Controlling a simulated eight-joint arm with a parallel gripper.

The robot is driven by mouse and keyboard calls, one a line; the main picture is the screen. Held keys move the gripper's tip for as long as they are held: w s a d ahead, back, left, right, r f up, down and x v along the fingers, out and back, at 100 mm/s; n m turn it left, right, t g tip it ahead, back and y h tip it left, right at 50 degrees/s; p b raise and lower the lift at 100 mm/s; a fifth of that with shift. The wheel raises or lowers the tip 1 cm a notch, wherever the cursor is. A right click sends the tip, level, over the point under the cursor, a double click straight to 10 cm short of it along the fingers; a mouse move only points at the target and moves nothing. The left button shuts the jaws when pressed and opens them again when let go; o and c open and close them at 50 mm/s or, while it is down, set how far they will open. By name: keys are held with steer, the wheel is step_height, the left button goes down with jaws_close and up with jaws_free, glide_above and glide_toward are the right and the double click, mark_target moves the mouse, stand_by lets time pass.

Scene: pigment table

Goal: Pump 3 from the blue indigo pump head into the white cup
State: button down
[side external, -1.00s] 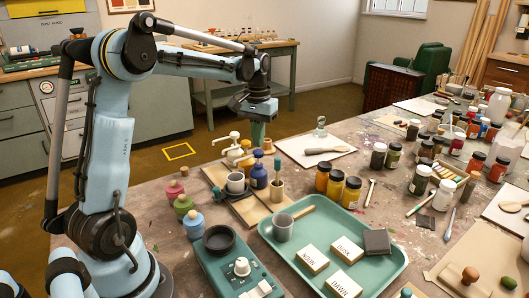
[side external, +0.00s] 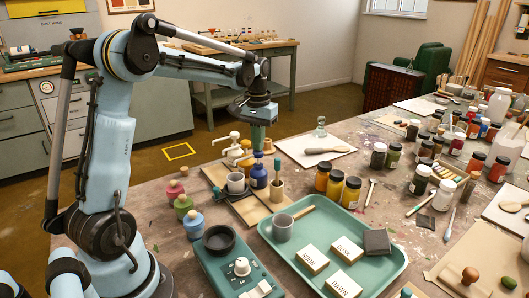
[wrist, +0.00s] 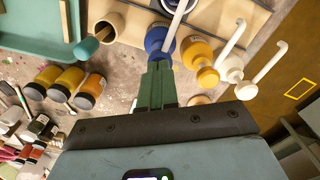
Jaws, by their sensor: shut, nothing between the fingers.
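The blue indigo pump bottle (side external: 259,178) stands on a wooden board, and its blue body also shows in the wrist view (wrist: 158,38). The white cup (side external: 236,184) stands just left of it in the side view. My gripper (side external: 257,148) is shut and empty, pointing down just above the blue pump head. In the wrist view my closed green fingers (wrist: 157,70) overlap the near edge of the blue bottle. I cannot tell whether the fingertips touch the pump head.
An ochre pump bottle (wrist: 198,50) and a white pump (wrist: 231,67) stand close beside the blue one. A wooden pot (side external: 277,190) with a teal-tipped stick stands on its other side. A green tray (side external: 387,276) with a grey mug and labelled blocks lies nearby.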

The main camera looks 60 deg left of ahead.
steer(key=shift+f, duration=0.9)
steer(key=shift+r, duration=1.5)
steer(key=shift+f, duration=0.15)
steer(key=shift+f, duration=1.35)
steer(key=shift+r, duration=1.5)
